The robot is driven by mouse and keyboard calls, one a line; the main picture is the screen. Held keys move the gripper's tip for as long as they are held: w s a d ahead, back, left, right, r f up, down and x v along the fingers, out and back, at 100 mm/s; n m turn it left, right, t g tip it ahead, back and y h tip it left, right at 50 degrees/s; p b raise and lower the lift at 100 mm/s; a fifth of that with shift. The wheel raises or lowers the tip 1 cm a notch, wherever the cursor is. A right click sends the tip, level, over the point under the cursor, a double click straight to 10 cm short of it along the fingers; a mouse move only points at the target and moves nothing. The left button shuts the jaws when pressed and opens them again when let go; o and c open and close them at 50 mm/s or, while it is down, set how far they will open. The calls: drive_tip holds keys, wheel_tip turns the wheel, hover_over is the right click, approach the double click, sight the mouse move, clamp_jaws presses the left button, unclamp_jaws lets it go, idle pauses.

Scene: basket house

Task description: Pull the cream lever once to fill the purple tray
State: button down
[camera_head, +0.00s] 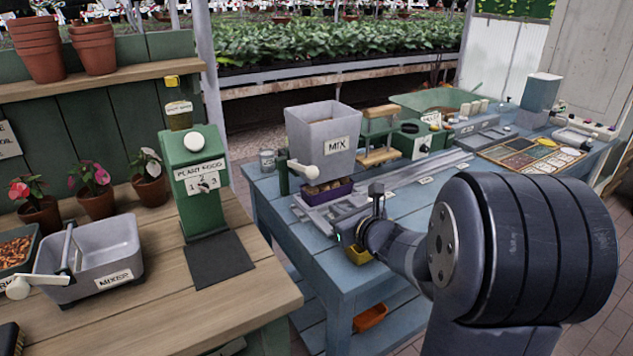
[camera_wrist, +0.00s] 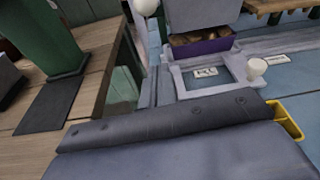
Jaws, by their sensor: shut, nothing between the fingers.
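The cream lever (camera_head: 312,172) sticks out from the front of the grey MIX hopper (camera_head: 322,128); a round cream knob, likely its end, shows at the top of the wrist view (camera_wrist: 147,6). The purple tray (camera_head: 325,194) stands under the hopper on a grey track, and brown chunky material shows in it. The purple tray also shows in the wrist view (camera_wrist: 204,47). My gripper (camera_head: 376,193) is shut and empty. It is right of the lever and tray and apart from both. In the wrist view my own gripper body hides the lower part.
A grey slide frame with a white knob (camera_wrist: 257,67) lies in front of the tray. A yellow bin (camera_wrist: 284,120) hangs at the blue table's near edge. The green plant food dispenser (camera_head: 205,185) and grey mixer tub (camera_head: 105,250) stand on the wooden bench at left.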

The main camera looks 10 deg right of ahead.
drive_tip(key=p, duration=0.2)
approach(303, 167)
drive_tip(key=w+f, duration=0.1)
drive_tip(key=f, duration=0.1)
drive_tip(key=w+f, duration=0.2)
drive_tip(key=shift+w+a+f, duration=0.15)
drive_tip(key=shift+w+f, duration=0.1)
drive_tip(key=shift+w, duration=0.1)
idle(0.3)
